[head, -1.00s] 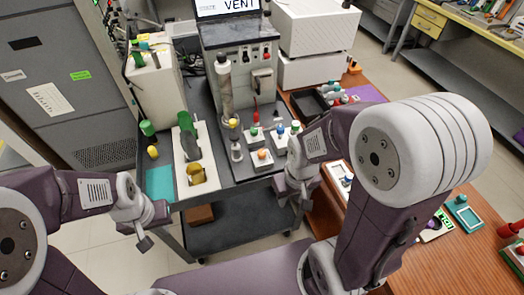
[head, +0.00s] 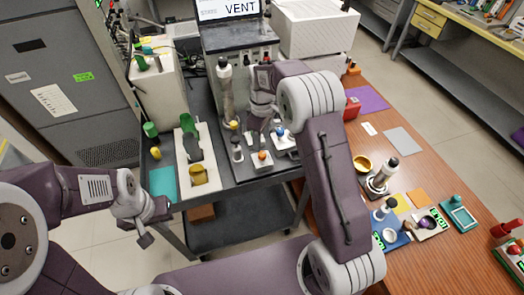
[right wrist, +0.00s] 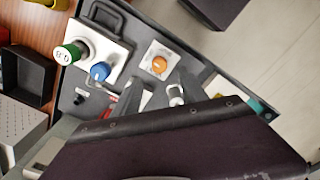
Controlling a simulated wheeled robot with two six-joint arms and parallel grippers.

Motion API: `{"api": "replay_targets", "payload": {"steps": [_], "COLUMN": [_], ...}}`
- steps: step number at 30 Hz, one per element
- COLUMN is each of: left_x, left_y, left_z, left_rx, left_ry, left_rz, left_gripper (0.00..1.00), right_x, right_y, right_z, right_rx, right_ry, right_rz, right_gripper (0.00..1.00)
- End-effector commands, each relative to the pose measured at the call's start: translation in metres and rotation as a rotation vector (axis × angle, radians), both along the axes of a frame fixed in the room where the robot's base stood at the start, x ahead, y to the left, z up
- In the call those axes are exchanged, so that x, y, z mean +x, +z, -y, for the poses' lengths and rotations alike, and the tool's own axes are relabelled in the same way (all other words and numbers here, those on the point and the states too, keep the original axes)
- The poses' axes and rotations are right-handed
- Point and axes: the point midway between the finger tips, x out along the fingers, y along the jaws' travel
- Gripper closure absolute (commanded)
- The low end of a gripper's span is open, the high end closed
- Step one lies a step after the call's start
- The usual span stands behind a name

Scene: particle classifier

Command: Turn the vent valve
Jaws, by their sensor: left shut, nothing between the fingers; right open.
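The monitor (head: 228,8) at the back reads "VENT". Below it stands the grey instrument (head: 238,55) on the dark cart. Small valve knobs sit in front of it: a blue knob (head: 279,132) and an orange knob (head: 262,155). A green knob (right wrist: 68,53) shows beside the blue knob in the right wrist view. A red part (right wrist: 108,113) is partly hidden near my fingers; no label shows which is the vent valve. My right gripper (head: 260,122) is open, low over the cart before the instrument. My left gripper (head: 146,220) is shut and empty, left of the cart's front edge.
A white bottle-like column (head: 224,88) stands close left of my right gripper. A white tray (head: 180,155) with green and yellow parts lies further left. The wooden table (head: 440,180) at right holds several small items. Floor is free around my left gripper.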

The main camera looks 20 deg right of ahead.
Motion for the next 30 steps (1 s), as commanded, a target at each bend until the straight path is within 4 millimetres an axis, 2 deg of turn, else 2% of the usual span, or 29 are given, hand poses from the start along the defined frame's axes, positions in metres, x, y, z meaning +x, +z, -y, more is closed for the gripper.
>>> {"api": "replay_targets", "payload": {"steps": [6,10,15,21,24,27,30], "left_x": [0.0,0.0,0.0,0.0,0.0,0.0,0.0], "left_y": [0.005,0.007,0.008,0.007,0.007,0.007,0.007], "left_z": [0.0,0.0,0.0,0.0,0.0,0.0,0.0], "left_rx": [0.0,0.0,0.0,0.0,0.0,0.0,0.0], "left_ry": [0.0,0.0,0.0,0.0,0.0,0.0,0.0], "left_rz": [0.0,0.0,0.0,0.0,0.0,0.0,0.0], "left_gripper": [1.0,1.0,1.0,1.0,1.0,1.0,1.0], "right_x": [-0.001,-0.001,0.0,0.0,0.0,0.0,0.0], "right_y": [-0.046,-0.066,-0.077,-0.077,-0.077,-0.077,-0.077], "right_z": [0.0,0.0,0.0,0.0,0.0,0.0,0.0], "right_rx": [0.0,0.0,0.001,0.0,0.0,0.0,0.0], "right_ry": [-0.001,-0.001,-0.002,-0.002,-0.002,-0.002,-0.002], "right_rz": [-0.004,-0.001,0.001,0.001,0.001,0.001,0.001], "right_gripper": [0.49,0.49,0.49,0.49,0.77,1.0,1.0]}}
